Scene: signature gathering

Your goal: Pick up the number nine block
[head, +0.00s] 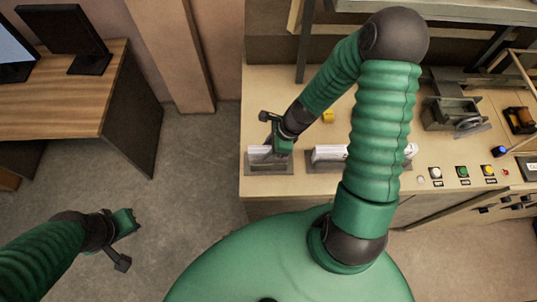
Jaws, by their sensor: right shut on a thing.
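My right gripper (281,147) reaches down over the left end of the workbench, at a grey holder (255,169) with white pieces (261,153) in it. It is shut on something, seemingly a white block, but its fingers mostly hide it. No number nine can be read on any piece in view. A second holder with white pieces (328,153) stands to the right, partly behind my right arm. A small yellow block (328,116) lies further back on the bench. My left gripper (128,223) hangs over the bare floor, away from the bench; its jaw opening is not clear.
The workbench (225,292) is not bare at the right: coloured buttons (463,172), a grey metal device (454,113) and a blue knob (499,151) are there. A wooden desk (85,95) with monitors (75,35) stands at left. Floor (195,160) between is clear.

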